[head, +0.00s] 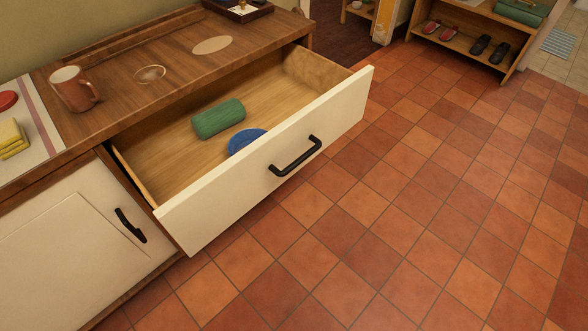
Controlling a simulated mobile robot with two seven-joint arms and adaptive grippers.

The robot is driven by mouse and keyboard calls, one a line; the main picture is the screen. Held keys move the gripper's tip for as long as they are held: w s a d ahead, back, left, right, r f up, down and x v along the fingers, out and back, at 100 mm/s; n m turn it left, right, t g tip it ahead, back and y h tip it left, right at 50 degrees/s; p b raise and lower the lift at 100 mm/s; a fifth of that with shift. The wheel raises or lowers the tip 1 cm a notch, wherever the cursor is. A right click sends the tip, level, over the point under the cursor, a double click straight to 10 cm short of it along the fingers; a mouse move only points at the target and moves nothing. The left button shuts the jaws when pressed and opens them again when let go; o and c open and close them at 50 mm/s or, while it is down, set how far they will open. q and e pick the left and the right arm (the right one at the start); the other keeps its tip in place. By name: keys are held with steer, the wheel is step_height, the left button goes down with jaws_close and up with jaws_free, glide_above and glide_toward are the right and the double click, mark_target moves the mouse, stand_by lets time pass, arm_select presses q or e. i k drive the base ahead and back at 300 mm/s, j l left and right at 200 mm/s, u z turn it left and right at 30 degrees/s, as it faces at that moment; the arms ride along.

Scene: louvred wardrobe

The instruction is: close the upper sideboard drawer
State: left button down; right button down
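The upper sideboard drawer (270,165) is pulled well out from the wooden sideboard (130,105). It has a cream front and a black bar handle (295,156). Inside the drawer lie a green rolled item (218,118) and a blue round item (246,140), partly hidden by the drawer front. Neither of my grippers shows in the head view.
On the sideboard top stand a brown mug (74,89), a round coaster (213,45), a yellow folded cloth (11,138) and a dark tray (238,9). A cream cabinet door (70,255) is at the lower left. The tiled floor (430,220) before the drawer is clear. A shoe rack (470,45) stands far back.

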mark_target(305, 100)
steer(key=l+u, duration=0.25)
steer(key=l, duration=0.4)
steer(key=k+l+u, duration=0.15)
steer(key=l+u, duration=0.15)
steer(key=l, duration=0.3)
